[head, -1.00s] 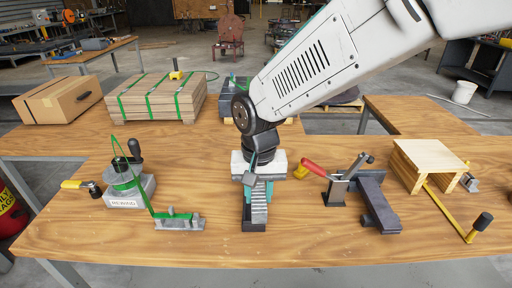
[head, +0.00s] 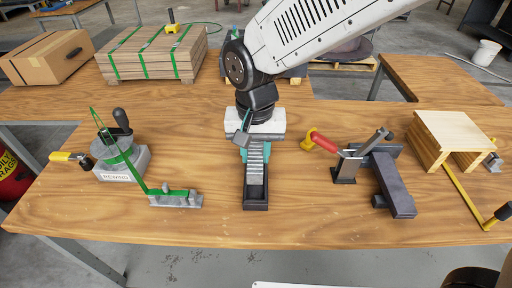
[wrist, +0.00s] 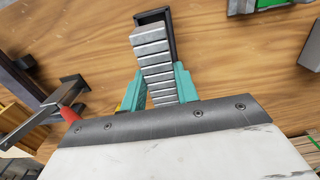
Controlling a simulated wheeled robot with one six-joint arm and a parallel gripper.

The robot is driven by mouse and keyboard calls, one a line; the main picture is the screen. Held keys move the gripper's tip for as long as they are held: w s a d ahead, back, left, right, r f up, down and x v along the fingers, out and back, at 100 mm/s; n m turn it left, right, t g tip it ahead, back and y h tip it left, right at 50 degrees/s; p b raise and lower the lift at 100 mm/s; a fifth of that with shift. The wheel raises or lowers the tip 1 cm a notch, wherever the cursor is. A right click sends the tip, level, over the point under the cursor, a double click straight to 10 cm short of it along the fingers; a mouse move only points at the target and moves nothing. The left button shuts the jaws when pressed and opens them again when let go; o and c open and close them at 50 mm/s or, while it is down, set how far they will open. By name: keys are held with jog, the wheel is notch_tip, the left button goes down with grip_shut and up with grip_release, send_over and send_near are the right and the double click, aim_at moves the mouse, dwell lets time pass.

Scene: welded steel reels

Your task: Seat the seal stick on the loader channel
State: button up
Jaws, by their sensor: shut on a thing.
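The seal stick (head: 255,168) is a silver-grey bar of ridged segments, held between the teal fingers of my gripper (wrist: 160,88). It also shows in the wrist view (wrist: 152,48), running lengthwise out of the jaws. The loader channel (head: 256,202) is a narrow black trough on the wooden table, below and around the stick's outer end. In the wrist view its dark wall (wrist: 171,34) shows beyond the stick's end and along its right side. The stick looks offset to the left of the channel there. I cannot tell whether it touches the channel floor. The gripper body hides the other end.
A rewind reel (head: 122,160) with green strap and a small grey block (head: 176,199) stand to the left. A red-handled clamp (head: 346,162) and dark bracket (head: 392,185) stand to the right, with a wooden stand (head: 452,135) beyond. Table between them is clear.

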jog(key=shift+f, duration=1.75)
jog(key=shift+f, duration=1.5)
dwell(2.2)
jog(key=o, duration=1.2)
jog(key=shift+c, duration=0.2)
jog(key=shift+o, duration=0.3)
jog(key=o, duration=0.9)
